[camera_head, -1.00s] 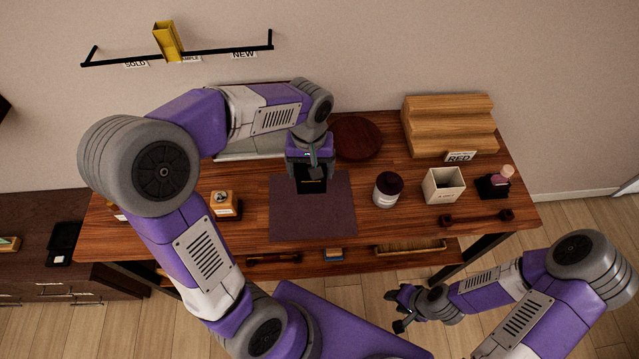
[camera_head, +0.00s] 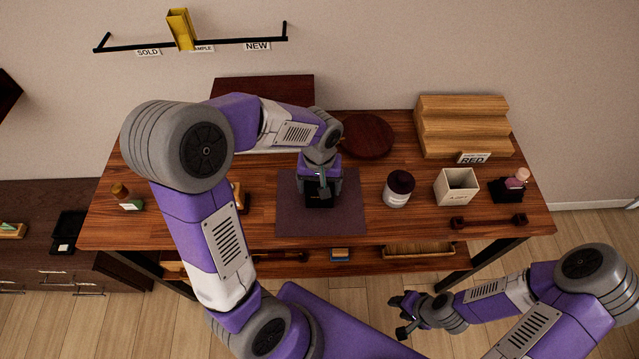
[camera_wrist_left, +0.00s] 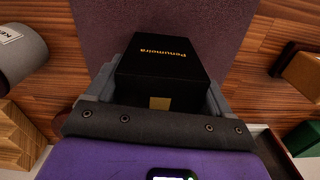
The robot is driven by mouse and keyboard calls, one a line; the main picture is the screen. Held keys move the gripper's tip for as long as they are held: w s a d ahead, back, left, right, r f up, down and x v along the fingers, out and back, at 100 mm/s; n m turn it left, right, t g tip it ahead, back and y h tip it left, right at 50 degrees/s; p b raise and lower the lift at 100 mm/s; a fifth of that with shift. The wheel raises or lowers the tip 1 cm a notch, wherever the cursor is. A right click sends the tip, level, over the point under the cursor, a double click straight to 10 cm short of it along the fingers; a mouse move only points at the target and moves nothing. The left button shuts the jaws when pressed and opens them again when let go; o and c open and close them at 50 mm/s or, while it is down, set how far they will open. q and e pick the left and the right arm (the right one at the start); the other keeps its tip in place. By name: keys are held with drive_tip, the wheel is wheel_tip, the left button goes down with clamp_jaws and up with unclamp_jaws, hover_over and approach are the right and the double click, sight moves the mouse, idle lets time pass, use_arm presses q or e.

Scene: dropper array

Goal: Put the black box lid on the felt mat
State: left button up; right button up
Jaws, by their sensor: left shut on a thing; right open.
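My left gripper (camera_head: 319,190) is shut on the black box lid (camera_head: 319,199) over the dark purple felt mat (camera_head: 345,222). In the left wrist view the lid (camera_wrist_left: 165,65) shows gold lettering on top and sits between the two fingers, with the mat (camera_wrist_left: 190,18) around its far end. I cannot tell whether the lid touches the mat or hangs just above it. My right gripper (camera_head: 401,315) is open and empty, low in front of the table at the right.
A jar with a dark lid (camera_head: 398,190), a cream square cup (camera_head: 456,187) and a small bottle on a black stand (camera_head: 511,186) stand right of the mat. A round dark board (camera_head: 367,135) and a stepped wooden rack (camera_head: 462,125) are behind. A green-labelled bottle (camera_head: 130,203) stands left.

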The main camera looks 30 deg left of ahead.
use_arm(q)
drive_tip(key=o, duration=1)
drive_tip(key=shift+f, duration=0.1)
drive_tip(key=shift+o, duration=0.2)
drive_tip(key=shift+r, duration=0.4)
wheel_tip(320, 180, up, 12)
drive_tip(key=p, duration=0.3)
drive_tip(key=shift+f, duration=0.15)
